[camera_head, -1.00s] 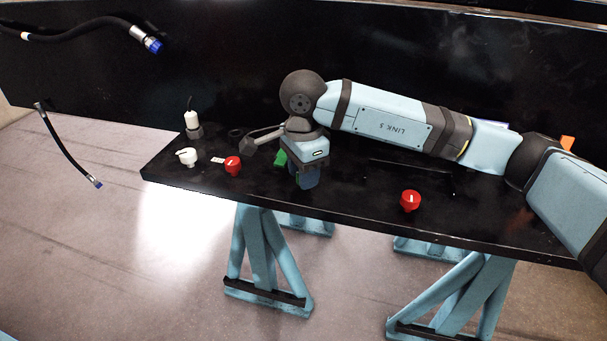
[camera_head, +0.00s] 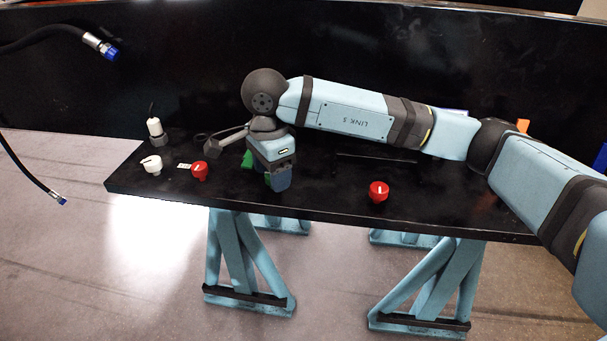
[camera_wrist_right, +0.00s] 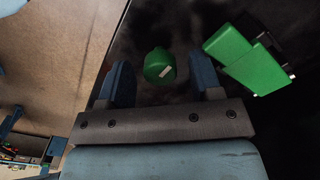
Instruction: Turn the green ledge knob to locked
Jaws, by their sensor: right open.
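The green knob (camera_wrist_right: 160,66) shows in the right wrist view. It is round, with a white mark pointing toward the lower right of that picture. My right gripper (camera_head: 279,181) is open, with its two blue fingers on either side of the knob and visible gaps to it. In the head view the gripper is low over the black ledge (camera_head: 330,200) and mostly hides the knob. I cannot tell how the mark stands against any locked label. My left gripper is not in view.
A green block-shaped part (camera_wrist_right: 248,60) lies close beside the right finger. On the ledge are a white knob (camera_head: 152,164), a red knob (camera_head: 199,171) and another red knob (camera_head: 379,192). A black hose with a blue end (camera_head: 108,50) hangs at upper left.

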